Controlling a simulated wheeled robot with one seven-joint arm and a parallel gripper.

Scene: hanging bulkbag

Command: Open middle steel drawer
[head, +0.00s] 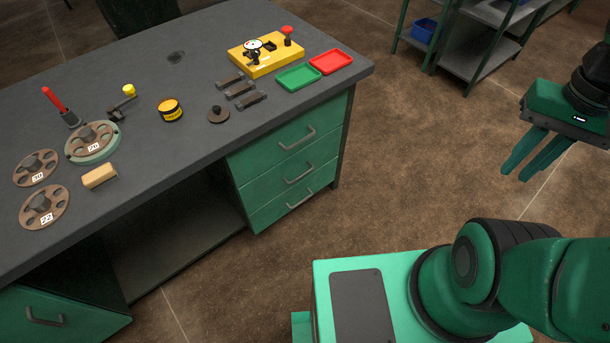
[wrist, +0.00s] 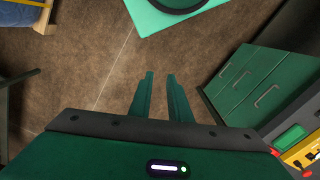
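A stack of three green drawers is under the right end of the workbench, each with a grey bar handle. The middle drawer (head: 270,186) looks shut, flush with the drawers above and below it. Its handle (head: 299,174) is clear of obstruction. The middle drawer also shows at the right of the wrist view (wrist: 234,87). My gripper (head: 516,175) is in the air at the right of the head view, well apart from the drawers. Its two green fingers show in the wrist view (wrist: 160,74) with a gap between them and nothing held.
The dark workbench top (head: 200,80) carries several discs, a yellow fixture (head: 270,62), and green (head: 298,77) and red (head: 331,61) trays. Another drawer (head: 45,315) is at lower left. A shelf rack (head: 475,62) stands behind. Brown floor (head: 410,150) is free before the drawers.

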